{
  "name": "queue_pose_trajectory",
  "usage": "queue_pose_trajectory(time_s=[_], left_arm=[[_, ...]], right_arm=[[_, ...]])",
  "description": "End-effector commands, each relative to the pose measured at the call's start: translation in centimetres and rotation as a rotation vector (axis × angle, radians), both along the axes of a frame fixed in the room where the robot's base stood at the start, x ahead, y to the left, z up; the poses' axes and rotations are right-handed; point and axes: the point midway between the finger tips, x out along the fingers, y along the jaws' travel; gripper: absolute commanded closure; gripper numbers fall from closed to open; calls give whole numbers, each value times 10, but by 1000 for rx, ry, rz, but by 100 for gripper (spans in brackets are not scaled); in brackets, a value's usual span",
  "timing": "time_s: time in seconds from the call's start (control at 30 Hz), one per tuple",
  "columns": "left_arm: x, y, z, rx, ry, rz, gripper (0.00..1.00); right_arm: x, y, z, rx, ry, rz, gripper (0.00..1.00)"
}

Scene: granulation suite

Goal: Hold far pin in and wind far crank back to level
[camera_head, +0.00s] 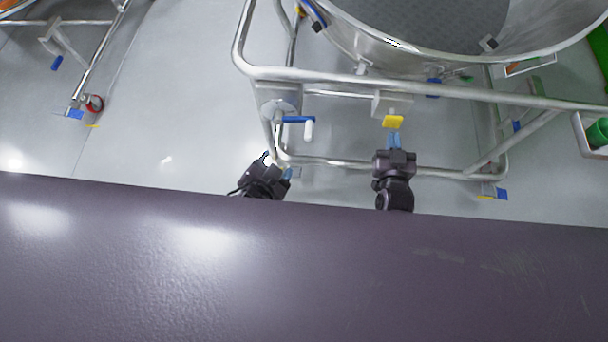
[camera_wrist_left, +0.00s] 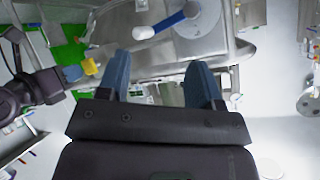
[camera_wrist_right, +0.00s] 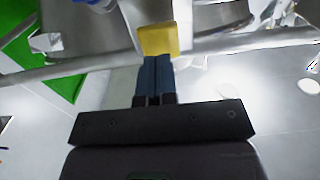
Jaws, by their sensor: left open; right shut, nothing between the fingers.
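The yellow pin (camera_head: 393,122) sits on a bracket on the steel frame. My right gripper (camera_head: 394,142) is shut and empty, its fingertips at the pin's face and seemingly touching it; the right wrist view shows the pin (camera_wrist_right: 158,38) straight ahead of the closed fingers (camera_wrist_right: 157,62). The crank's blue arm (camera_head: 297,119) runs from a round grey hub (camera_head: 278,108) rightward to a white handle (camera_head: 309,131). My left gripper (camera_head: 278,170) is open below the crank. In the left wrist view the handle (camera_wrist_left: 143,33) lies beyond the open fingers (camera_wrist_left: 160,78), apart from them.
Steel tube rails (camera_head: 420,90) frame the crank and pin, with a large round steel vessel (camera_head: 400,42) behind. Another steel frame (camera_head: 88,75) with a red part stands at the far left. Grey floor (camera_head: 170,120) is open between the frames. Green containers (camera_head: 597,132) are at right.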

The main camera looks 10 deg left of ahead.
Motion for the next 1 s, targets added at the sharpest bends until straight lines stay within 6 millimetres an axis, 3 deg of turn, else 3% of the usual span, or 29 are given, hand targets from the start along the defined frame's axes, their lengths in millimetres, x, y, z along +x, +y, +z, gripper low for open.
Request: queue_pose_trajectory(time_s=[0.2,0.5,0.73,1.0], left_arm=[[14,-39,-18,226,-57,-98,40],[17,-71,-39,534,-174,-189,40],[2,-77,-55,731,-270,-222,40],[0,-71,-51,826,-356,-188,40]], right_arm=[[0,0,0,0,0,0,100],[0,0,0,0,0,0,100],[0,0,0,0,0,0,100],[0,0,0,0,0,0,100]])
